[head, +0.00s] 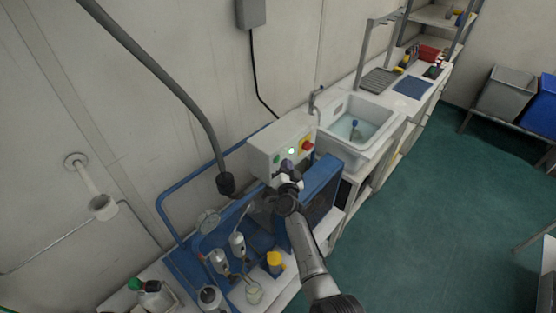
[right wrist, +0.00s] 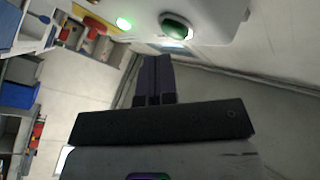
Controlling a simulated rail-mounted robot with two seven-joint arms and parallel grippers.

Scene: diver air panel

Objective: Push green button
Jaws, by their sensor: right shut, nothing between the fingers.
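The green button (head: 277,159) is on the front of a white control box (head: 265,148) on the wall side. In the right wrist view the green button (right wrist: 176,28) is a dark green dome near the top, slightly right of centre. My right gripper (head: 286,167) is just in front of the box, close below and right of the button. In the right wrist view its dark purple fingers (right wrist: 157,62) are together and empty, pointing up toward the button. A gap shows between tips and button there; its depth is hard to tell. My left gripper is not in view.
A lit green lamp (head: 291,151) and a red stop knob on yellow (head: 307,146) sit right of the button. A sink (head: 343,145) is beyond the box.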

